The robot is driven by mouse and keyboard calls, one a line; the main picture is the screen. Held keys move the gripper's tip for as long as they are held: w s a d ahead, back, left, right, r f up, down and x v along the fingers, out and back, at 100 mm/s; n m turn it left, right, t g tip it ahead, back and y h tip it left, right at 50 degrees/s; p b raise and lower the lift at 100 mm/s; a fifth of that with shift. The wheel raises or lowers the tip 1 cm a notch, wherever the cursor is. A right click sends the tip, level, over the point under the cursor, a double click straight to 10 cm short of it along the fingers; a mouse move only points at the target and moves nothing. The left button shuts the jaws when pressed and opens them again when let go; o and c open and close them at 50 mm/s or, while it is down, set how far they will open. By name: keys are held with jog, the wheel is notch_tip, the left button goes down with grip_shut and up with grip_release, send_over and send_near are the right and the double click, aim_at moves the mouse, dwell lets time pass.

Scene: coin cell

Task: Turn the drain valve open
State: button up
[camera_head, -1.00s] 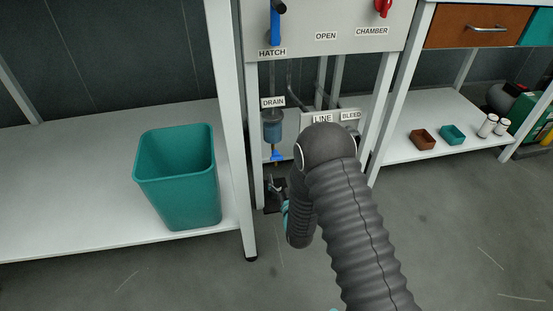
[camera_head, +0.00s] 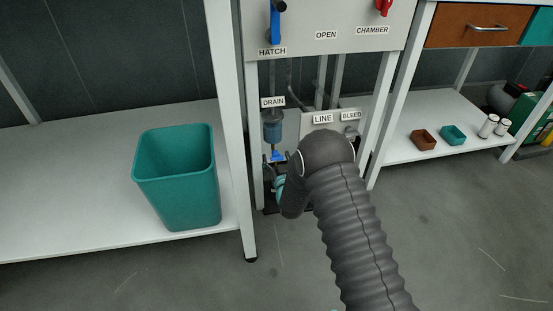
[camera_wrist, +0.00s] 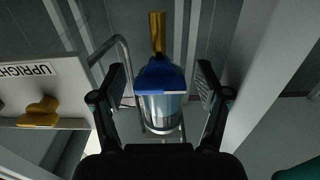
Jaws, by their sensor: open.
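The drain valve's blue handle (camera_head: 278,156) sits below a blue-grey cylinder (camera_head: 272,127) under the DRAIN label (camera_head: 273,102). My gripper (camera_head: 273,166) is just below the handle in the head view, partly hidden by my arm. In the wrist view the blue handle (camera_wrist: 160,78) shows between the two spread fingers of my gripper (camera_wrist: 162,76), with visible space on both sides. I cannot tell how far the handle is turned.
White frame legs (camera_head: 236,150) stand close on the left, with a teal bin (camera_head: 190,190) on the shelf beyond. The LINE and BLEED panel (camera_head: 316,132) is to the right. A yellow knob (camera_wrist: 38,113) and thin pipes show in the wrist view. Floor in front is clear.

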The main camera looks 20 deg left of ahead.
jog(key=c, duration=1.2)
jog(key=shift+m, duration=0.4)
jog(key=m, duration=0.3)
jog(key=shift+m, duration=0.4)
jog(key=m, duration=0.4)
jog(key=shift+m, duration=0.3)
jog(key=m, duration=0.8)
jog(key=shift+m, duration=0.3)
